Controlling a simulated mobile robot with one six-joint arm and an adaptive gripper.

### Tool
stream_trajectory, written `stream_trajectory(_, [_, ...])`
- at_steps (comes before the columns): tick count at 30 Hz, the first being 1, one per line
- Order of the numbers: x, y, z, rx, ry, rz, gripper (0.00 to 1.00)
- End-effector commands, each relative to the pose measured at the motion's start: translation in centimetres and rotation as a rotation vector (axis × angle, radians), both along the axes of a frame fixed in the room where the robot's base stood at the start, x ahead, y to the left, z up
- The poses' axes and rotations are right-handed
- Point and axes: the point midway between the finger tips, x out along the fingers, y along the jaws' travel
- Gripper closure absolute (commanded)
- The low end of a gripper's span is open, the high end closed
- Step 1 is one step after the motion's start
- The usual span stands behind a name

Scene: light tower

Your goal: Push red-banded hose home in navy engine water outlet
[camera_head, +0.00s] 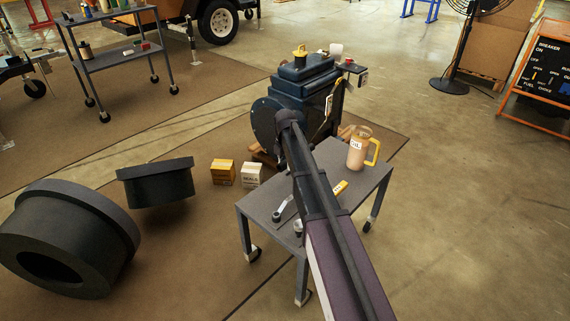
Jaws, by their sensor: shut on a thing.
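The navy engine (304,85) stands on wooden blocks on the brown mat, with a round flange facing left. A long dark form (312,183) runs from the bottom right up across the cart, and its blunt, bulging end overlaps the engine's front. I cannot tell whether this form is the hose or part of my arm, or whether its end touches the engine. No red band shows clearly, and the water outlet cannot be made out. I see no gripper fingers.
A grey wheeled cart (375,178) stands before the engine, carrying a beige jug (359,148) with a yellow handle, a wrench and small items. Two small boxes (223,172) sit on the mat. A shelf trolley (119,60), fan (462,50) and breaker board (548,75) stand farther off. Right floor is clear.

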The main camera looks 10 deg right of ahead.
Motion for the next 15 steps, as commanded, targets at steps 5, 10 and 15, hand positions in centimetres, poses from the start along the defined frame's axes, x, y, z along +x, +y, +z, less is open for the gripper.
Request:
stream_trajectory(5, [0.0,0.0,1.8,0.000,0.000,0.000,1.00])
stream_trajectory(10, [0.0,0.0,2.5,0.000,0.000,0.000,1.00])
stream_trajectory(15, [0.0,0.0,2.7,0.000,0.000,0.000,1.00])
